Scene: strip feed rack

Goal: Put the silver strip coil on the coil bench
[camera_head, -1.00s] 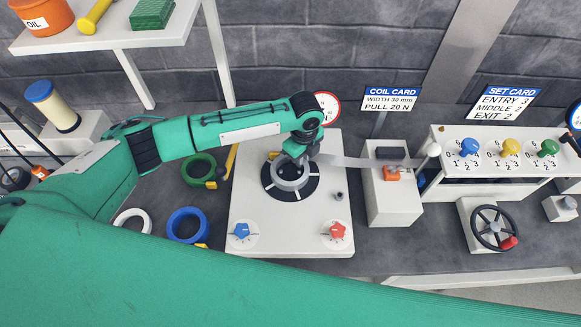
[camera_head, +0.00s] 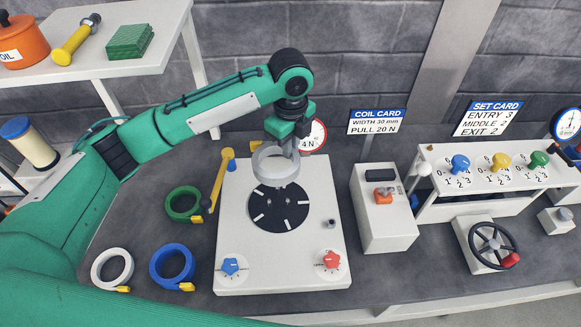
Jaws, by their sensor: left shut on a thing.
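The silver strip coil (camera_head: 276,168) is a grey ring held above the black round turntable (camera_head: 270,214) of the white machine (camera_head: 235,205). My left gripper (camera_head: 290,148) is shut on the coil's far right wall, and the coil appears lifted clear of the turntable. No strip runs from the coil to the block on the right. A green coil (camera_head: 172,204), a blue coil (camera_head: 159,268) and a white coil (camera_head: 97,268) lie on the dark bench (camera_head: 140,235) to the left. My right gripper is not in view.
A yellow-handled lever (camera_head: 219,180) stands beside the machine's left edge. Right of it are a white block with an orange part (camera_head: 384,196), a panel with coloured knobs (camera_head: 440,160) and a handwheel (camera_head: 491,238). A shelf (camera_head: 165,50) hangs at upper left.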

